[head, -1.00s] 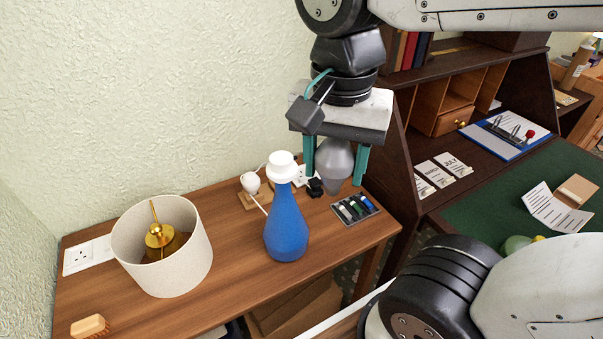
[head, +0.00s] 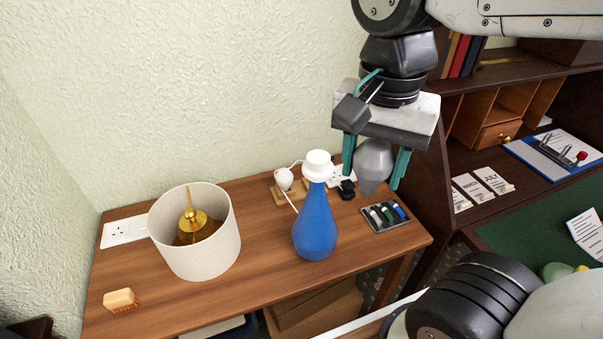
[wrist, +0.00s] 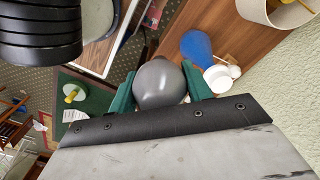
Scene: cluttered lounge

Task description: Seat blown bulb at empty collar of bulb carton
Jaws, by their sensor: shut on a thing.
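My gripper (head: 372,177) is shut on a dark grey bulb (head: 374,160). The bulb's narrow end points down in the head view, above the right end of the wooden side table (head: 265,270). In the wrist view the bulb (wrist: 160,84) sits between the teal fingers, its round side facing the camera.
A lampshade (head: 200,245), wooden brush (head: 120,299), white bulb-shaped item (head: 284,178) and small dark tray (head: 377,226) share the table. A dark desk (head: 480,225) stands right.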

